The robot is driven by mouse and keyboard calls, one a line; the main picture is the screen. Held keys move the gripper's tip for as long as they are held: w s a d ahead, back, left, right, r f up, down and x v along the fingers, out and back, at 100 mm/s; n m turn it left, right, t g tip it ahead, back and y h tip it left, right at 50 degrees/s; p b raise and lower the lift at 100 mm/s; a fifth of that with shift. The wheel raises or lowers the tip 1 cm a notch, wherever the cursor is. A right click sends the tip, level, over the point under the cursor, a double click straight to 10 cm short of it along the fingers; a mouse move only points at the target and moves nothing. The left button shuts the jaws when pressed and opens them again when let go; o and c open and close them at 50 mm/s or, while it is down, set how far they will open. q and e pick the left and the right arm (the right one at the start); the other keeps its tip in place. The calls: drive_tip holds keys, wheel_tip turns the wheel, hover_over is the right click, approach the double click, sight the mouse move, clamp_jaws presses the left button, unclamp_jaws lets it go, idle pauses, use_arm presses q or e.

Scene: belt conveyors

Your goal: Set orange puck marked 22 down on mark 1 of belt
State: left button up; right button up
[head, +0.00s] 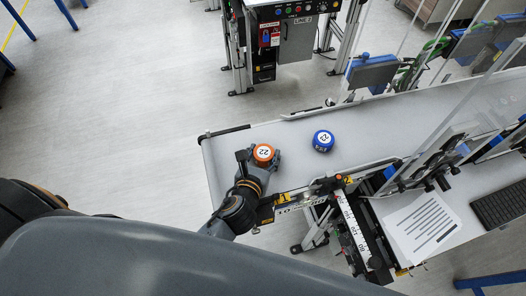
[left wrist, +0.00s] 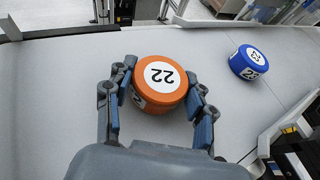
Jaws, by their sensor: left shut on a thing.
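The orange puck (head: 263,152) has a white top marked 22. It is upright between the fingers of my left gripper (head: 260,158), over the near left end of the grey belt (head: 220,150). In the left wrist view the fingers of my left gripper (left wrist: 160,88) are shut on the two sides of the orange puck (left wrist: 160,75). I cannot tell whether its underside touches the belt. I cannot make out mark 1 on the belt. My right gripper is not in view.
A blue puck (head: 323,140) with a white top stands on the belt to the right of the orange one; it also shows in the left wrist view (left wrist: 249,62). A yellow-and-black rail part (head: 290,197) edges the belt's near side. A paper sheet (head: 423,226) lies at right.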

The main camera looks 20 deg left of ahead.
use_arm(q)
drive_tip(key=shift+s+r, duration=0.1)
drive_tip(key=shift+s, duration=0.1)
drive_tip(key=o, duration=1.3)
drive_tip(key=shift+a, duration=0.1)
drive_tip(key=shift+f, duration=0.2)
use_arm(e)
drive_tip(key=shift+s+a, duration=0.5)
use_arm(q)
drive_tip(key=shift+r, duration=0.1)
